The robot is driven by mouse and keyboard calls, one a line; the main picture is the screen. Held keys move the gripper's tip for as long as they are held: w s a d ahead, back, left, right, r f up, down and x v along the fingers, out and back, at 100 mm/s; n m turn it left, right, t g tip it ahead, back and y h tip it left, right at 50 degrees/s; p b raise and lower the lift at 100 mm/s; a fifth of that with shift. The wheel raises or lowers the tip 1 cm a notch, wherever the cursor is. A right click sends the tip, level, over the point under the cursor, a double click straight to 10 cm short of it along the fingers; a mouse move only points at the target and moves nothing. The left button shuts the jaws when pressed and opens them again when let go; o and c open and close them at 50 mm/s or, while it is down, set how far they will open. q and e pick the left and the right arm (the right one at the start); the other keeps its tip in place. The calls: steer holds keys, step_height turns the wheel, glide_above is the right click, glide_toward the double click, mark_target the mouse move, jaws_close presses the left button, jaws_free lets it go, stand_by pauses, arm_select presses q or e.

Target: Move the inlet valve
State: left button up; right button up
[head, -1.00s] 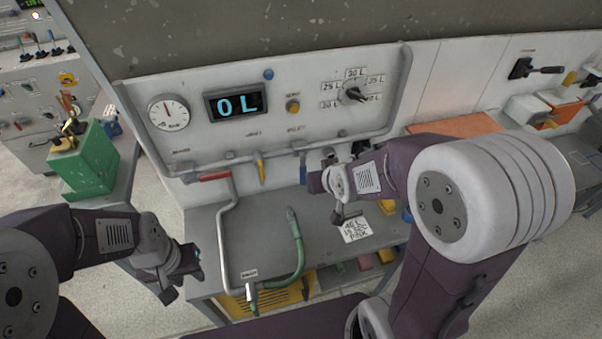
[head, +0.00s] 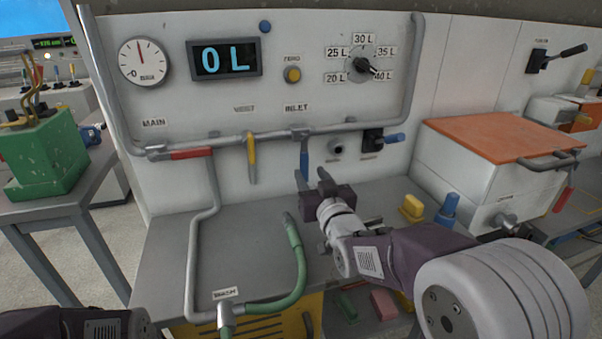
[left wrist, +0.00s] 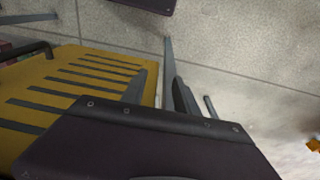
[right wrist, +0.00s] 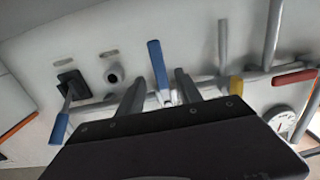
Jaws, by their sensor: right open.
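The inlet valve (head: 304,158) is a lever with a blue handle under the INLET label, hanging down from the grey pipe. My right gripper (head: 312,178) is open just in front of and below it, fingers pointing up at the panel. In the right wrist view the blue handle (right wrist: 158,64) shows between the two spread fingers (right wrist: 158,92), with no clear contact. My left gripper (left wrist: 158,92) has its fingers apart and empty, low beside a yellow slotted panel (left wrist: 75,85); its fingers are outside the head view.
A red main lever (head: 190,154) lies along the pipe, and a yellow vent lever (head: 252,158) hangs left of the inlet. A black switch with a blue handle (head: 392,138) is to the right. A green hose (head: 298,255) curves over the grey bench (head: 255,235). The display (head: 224,60) reads 0 L.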

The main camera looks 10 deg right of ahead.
mark_target(301, 159)
steer(key=w, duration=0.9)
steer(key=shift+a, duration=0.15)
jaws_close()
stand_by(1.0)
